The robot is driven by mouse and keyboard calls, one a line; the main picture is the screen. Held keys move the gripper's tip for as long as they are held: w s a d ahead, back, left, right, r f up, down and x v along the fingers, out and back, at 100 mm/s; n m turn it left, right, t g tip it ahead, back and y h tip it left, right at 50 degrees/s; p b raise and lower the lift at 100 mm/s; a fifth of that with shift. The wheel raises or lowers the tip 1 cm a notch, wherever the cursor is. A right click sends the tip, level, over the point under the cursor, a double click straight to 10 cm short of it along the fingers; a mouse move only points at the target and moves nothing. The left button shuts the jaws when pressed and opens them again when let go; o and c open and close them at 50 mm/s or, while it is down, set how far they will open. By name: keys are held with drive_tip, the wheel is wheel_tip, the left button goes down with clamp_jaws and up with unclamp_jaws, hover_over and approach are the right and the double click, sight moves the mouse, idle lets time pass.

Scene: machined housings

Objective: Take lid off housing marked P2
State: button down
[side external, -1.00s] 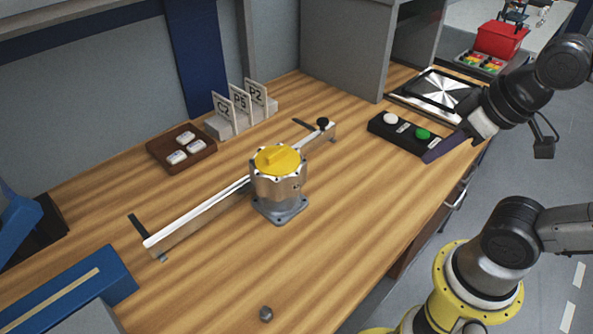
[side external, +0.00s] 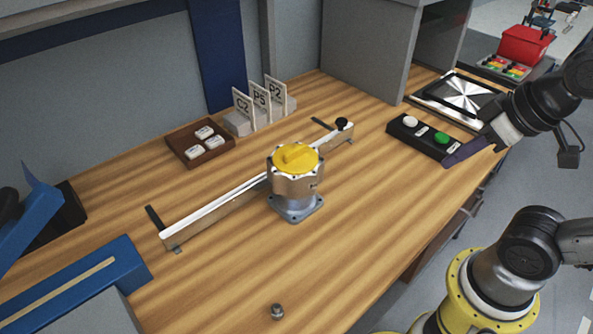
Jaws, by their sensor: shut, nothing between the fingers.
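One metal housing (side external: 296,188) stands upright on a square grey foot near the middle of the wooden bench. A round yellow lid (side external: 292,159) with a raised grip bar sits on top of it. I cannot read any mark on the housing. A card reading P2 (side external: 276,93) stands in a holder at the back, beside cards reading P5 and C2. My gripper (side external: 464,153) is at the right, by the end of a black button box, well apart from the housing. Its purple fingers are shut and hold nothing.
A long metal rail (side external: 215,212) runs diagonally behind the housing. The button box (side external: 424,135) has white and green buttons. A brown tray (side external: 183,158) holds small white tiles. A small metal part (side external: 277,312) lies at the front. The bench right of the housing is clear.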

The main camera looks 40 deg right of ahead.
drive_tip(key=c, duration=0.8)
unclamp_jaws()
